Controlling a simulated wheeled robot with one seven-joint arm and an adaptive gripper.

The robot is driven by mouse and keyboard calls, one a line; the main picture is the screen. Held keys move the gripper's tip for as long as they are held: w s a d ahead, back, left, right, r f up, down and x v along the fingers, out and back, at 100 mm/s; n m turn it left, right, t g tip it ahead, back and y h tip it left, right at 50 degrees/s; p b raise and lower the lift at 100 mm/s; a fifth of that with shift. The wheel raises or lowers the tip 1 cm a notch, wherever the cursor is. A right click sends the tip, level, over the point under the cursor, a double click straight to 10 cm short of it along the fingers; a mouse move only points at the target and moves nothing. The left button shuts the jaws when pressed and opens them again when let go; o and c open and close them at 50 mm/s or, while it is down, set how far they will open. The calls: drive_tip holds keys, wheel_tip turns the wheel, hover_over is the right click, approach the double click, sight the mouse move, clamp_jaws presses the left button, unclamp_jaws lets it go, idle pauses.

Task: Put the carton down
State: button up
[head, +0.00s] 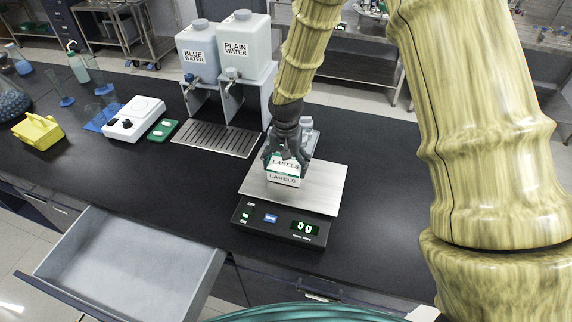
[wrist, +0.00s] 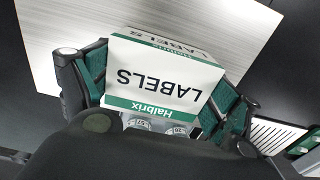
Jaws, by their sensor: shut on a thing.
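The carton is a small white box with green bands and the word LABELS (head: 284,180). My gripper (head: 285,155) is shut on it from above. In the wrist view the carton (wrist: 165,80) sits between the two dark fingers with green pads (wrist: 160,90). It is over the steel plate of the scale (head: 318,190), whose display reads 0 g. I cannot tell whether the carton's underside touches the plate.
Two water dispensers (head: 238,45) stand behind, over a drip tray (head: 216,139). An open drawer (head: 125,262) juts out in front. The black bench right of the scale is clear.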

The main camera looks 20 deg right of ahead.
sight(286, 164)
drive_tip(key=shift+f, duration=0.15)
drive_tip(key=o, duration=0.9)
drive_tip(key=shift+r, duration=0.2)
drive_tip(key=shift+r+b, duration=2.4)
drive_tip(key=shift+r, duration=3.55)
